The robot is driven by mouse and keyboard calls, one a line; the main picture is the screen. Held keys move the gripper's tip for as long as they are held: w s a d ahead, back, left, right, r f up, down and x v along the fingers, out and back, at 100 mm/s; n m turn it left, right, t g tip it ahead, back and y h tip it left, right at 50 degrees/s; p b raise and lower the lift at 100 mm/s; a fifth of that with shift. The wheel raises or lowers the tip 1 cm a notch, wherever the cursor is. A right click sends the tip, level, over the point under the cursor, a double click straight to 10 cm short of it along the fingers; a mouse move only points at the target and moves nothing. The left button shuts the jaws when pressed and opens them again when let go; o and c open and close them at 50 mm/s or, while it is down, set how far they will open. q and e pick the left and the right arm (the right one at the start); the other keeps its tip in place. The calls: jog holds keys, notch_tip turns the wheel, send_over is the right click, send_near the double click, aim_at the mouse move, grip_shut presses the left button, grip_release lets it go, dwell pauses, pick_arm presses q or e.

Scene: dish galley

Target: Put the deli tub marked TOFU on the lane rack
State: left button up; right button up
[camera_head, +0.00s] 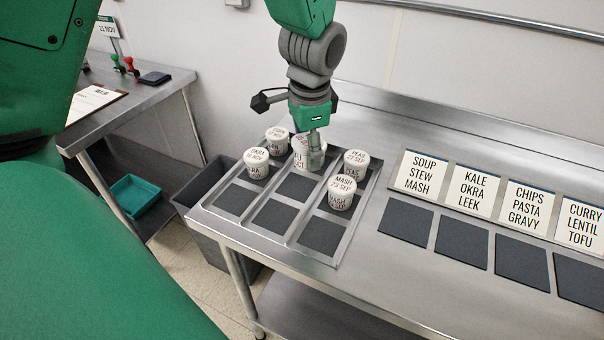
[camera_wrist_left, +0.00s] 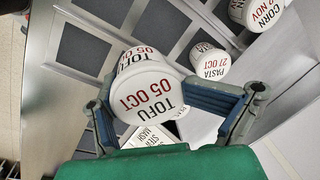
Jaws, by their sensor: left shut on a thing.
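The TOFU tub (camera_wrist_left: 150,95), a white round tub dated 05 OCT, sits between the finger pads of my left gripper (camera_wrist_left: 152,108) in the left wrist view. My left gripper (camera_head: 313,150) is shut on it. In the head view the tub (camera_head: 299,148) shows partly behind the fingers, over the back of the rack's middle lane. I cannot tell whether it touches the rack. The lane rack (camera_head: 343,243) is a metal tray with three lanes and dark pads; its front spots are bare. My right gripper is out of view.
Tubs marked OKRA (camera_head: 257,163), PEAS (camera_head: 355,162) and MASH (camera_head: 342,191) stand in the outer lanes, close to the gripper. Another tub (camera_head: 277,139) stands behind the OKRA tub. Label cards (camera_head: 423,174) and empty dark mats (camera_head: 406,222) line the counter at right. A grey bin (camera_head: 184,197) stands below left.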

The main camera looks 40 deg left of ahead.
pick_arm(q)
jog(key=w+a+m, duration=0.1)
jog(key=a+m, duration=0.1)
jog(key=a, duration=0.2)
send_over(296, 182)
jog(key=shift+m+t, duration=0.3)
jog(key=shift+t, duration=0.1)
jog(key=x, duration=0.3)
jog(key=s+d+x, duration=0.1)
jog(key=x, duration=0.1)
jog(key=shift+w+f, duration=0.15)
jog(key=shift+f, duration=0.3)
jog(key=shift+d+f, duration=0.1)
jog(key=shift+f, duration=0.35)
jog(key=x, duration=0.3)
jog(key=shift+s+d+f, duration=0.15)
jog(key=shift+s, duration=0.15)
jog(key=o, duration=1.2)
jog(key=shift+o, duration=1.3)
jog(key=shift+s+d, duration=0.1)
jog(key=shift+s, duration=0.15)
jog(key=shift+f, duration=0.2)
jog(key=shift+c, duration=0.6)
